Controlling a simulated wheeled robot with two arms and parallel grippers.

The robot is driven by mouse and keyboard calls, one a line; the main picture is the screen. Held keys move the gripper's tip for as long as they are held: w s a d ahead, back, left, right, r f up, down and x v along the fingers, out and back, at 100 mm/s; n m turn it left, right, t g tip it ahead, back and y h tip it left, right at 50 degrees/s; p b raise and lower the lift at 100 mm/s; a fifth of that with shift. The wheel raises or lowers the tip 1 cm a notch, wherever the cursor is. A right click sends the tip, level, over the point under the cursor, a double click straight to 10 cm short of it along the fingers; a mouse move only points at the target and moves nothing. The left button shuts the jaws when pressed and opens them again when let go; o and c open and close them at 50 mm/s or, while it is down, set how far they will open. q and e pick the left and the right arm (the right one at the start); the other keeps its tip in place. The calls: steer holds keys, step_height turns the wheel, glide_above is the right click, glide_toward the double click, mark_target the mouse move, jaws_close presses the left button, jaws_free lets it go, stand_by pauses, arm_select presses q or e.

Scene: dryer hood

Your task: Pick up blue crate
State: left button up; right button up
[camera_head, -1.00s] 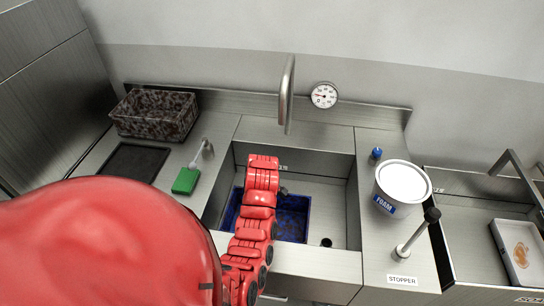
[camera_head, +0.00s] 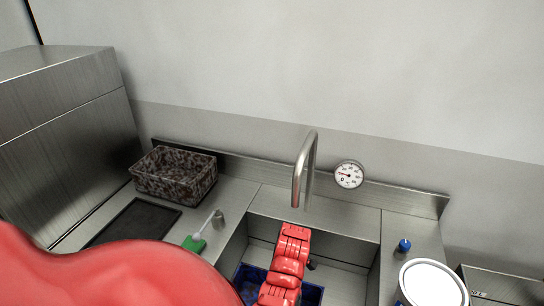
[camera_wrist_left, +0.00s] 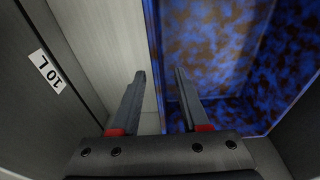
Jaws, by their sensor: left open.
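The blue crate (camera_head: 311,294), mottled with brown, sits in the sink basin, largely hidden behind my red left arm and cut off by the lower frame edge. In the left wrist view the crate (camera_wrist_left: 225,50) fills the right side, with one wall edge running between my fingers. My left gripper (camera_wrist_left: 160,76) is open, one finger on each side of that wall edge; I cannot tell whether either touches it. In the head view the left fingers are hidden by the arm. My right gripper is not in view.
A tap (camera_head: 306,165) rises behind the basin, near my left arm. A white tub (camera_head: 432,284) stands at right. A "10 L" label (camera_wrist_left: 47,72) is on the basin wall.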

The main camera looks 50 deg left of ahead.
arm_select(q)
steer(key=f, duration=0.1)
steer(key=f+p, duration=0.1)
steer(key=shift+a+f, duration=0.2)
steer(key=shift+f, duration=0.6)
steer(key=shift+c, duration=0.2)
jaws_close()
steer(key=shift+p, duration=0.3)
stand_by(0.4)
